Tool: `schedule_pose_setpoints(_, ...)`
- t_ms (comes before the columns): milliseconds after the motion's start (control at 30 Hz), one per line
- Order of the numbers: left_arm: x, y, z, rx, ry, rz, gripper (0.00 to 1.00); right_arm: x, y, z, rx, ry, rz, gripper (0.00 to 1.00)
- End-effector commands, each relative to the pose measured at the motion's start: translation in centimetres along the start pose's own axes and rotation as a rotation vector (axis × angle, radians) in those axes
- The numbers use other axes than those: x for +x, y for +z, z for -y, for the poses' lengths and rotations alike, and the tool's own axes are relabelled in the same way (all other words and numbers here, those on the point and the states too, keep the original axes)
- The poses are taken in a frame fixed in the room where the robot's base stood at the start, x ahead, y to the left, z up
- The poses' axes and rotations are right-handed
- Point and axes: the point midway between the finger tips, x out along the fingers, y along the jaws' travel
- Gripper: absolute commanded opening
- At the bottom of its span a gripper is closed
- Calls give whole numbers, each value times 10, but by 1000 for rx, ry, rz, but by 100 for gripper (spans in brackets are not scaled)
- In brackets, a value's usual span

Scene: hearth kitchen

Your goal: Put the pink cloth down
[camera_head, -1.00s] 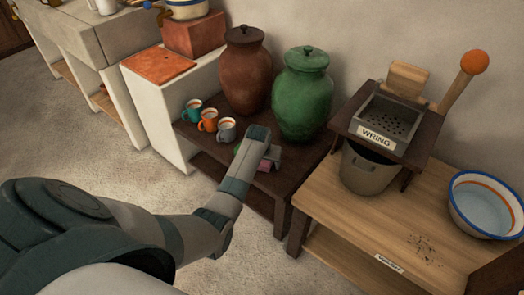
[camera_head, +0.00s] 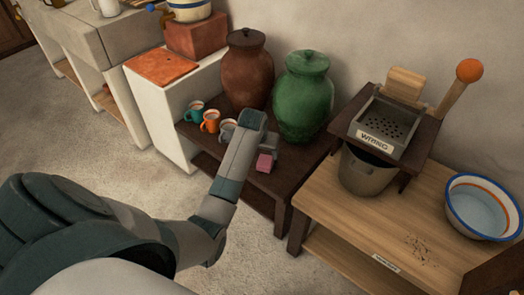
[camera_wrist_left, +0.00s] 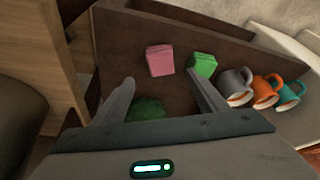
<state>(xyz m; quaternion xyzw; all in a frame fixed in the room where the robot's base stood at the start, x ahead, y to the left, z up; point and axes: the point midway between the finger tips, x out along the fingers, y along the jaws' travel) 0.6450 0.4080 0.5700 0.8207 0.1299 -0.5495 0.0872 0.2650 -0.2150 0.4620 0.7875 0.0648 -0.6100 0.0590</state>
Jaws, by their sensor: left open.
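The pink cloth (camera_head: 264,162) is a small folded block lying on the dark low table, near its front edge. It also shows in the left wrist view (camera_wrist_left: 160,60), just beyond my fingertips and apart from them. My left gripper (camera_wrist_left: 161,86) is open and empty above the table. In the head view my left gripper (camera_head: 273,143) is just behind the pink cloth, its fingers partly hidden by my own arm. My right gripper is not in view.
A green block (camera_wrist_left: 203,65) lies beside the pink cloth. Grey, orange (camera_head: 210,121) and teal mugs stand to the left. A brown jar (camera_head: 248,75) and green jar (camera_head: 303,100) stand behind. A wooden bench (camera_head: 350,215) with a wringer and bucket is to the right.

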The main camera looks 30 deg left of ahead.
Motion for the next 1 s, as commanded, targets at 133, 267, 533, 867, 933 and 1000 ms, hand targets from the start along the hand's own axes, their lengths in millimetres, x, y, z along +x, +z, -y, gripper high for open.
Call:
schedule_pose_setpoints(133,0,0,0,0,0,0,66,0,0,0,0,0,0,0)
schedule_pose_setpoints(267,0,0,0,0,0,-1,66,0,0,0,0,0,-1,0)
schedule_pose_setpoints(533,6,23,-1,30,-9,7,66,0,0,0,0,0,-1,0)
schedule_pose_setpoints(867,20,156,-15,196,-21,42,66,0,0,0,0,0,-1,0)
schedule_pose_setpoints(933,18,193,-21,239,-13,54,66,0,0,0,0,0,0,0)
schedule_pose_setpoints(1000,13,230,-26,282,-1,64,66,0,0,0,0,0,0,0)
